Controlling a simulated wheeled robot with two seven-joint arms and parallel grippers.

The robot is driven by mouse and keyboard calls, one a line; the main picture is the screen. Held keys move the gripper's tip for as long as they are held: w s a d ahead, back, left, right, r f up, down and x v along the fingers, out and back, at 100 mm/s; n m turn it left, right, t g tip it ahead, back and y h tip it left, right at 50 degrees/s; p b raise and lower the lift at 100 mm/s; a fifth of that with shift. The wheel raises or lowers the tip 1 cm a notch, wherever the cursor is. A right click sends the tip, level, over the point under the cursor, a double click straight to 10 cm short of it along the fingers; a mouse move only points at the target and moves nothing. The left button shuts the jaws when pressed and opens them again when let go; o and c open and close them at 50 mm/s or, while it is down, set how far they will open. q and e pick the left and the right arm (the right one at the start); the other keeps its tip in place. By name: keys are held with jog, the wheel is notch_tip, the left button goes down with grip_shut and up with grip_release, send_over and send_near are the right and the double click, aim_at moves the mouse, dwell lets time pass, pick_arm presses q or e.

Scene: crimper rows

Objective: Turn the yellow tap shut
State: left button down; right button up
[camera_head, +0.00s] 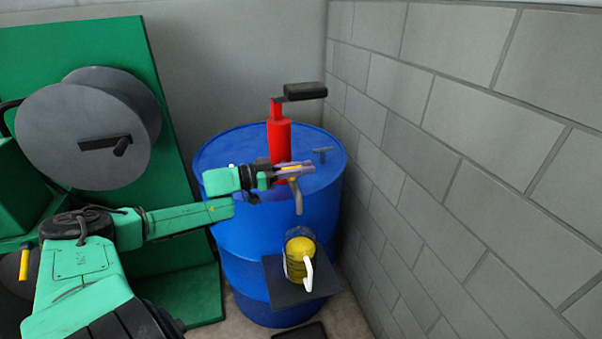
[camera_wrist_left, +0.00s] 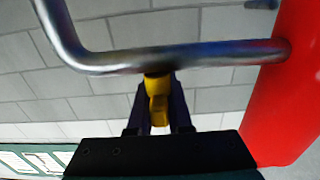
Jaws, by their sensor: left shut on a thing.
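The yellow tap (camera_wrist_left: 157,98) sits under the bent metal spout (camera_wrist_left: 180,57) of the red pump (camera_wrist_left: 290,85). My left gripper (camera_head: 296,169) is shut on the tap, with one dark finger on each side of it in the left wrist view. In the head view the fingers largely hide the tap at the pump's base. The spout's end (camera_head: 297,200) points down above a clear jug (camera_head: 300,252) with yellow liquid and a pale handle. My right gripper is not in view.
The pump stands on a blue drum (camera_head: 235,255) near a grey block wall (camera_head: 450,150). The jug rests on a dark shelf (camera_head: 285,295) at the drum's front. A grey reel (camera_head: 80,135) on a green panel (camera_head: 180,200) stands at the left.

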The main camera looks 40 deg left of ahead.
aim_at(283, 168)
pick_arm(q)
jog(key=shift+f, duration=0.15)
jog(key=c, duration=0.8)
grip_release()
jog(key=shift+d, duration=0.1)
jog(key=shift+c, duration=0.2)
jog(key=shift+w, duration=0.15)
jog(key=p+v, duration=0.5)
jog(key=shift+r, duration=0.4)
jog(key=p+v, duration=0.2)
jog(key=v, duration=0.7)
jog(key=shift+s+a+f+p, duration=0.2)
jog(key=shift+a+f+p, duration=0.05)
jog(key=shift+f+p, duration=0.15)
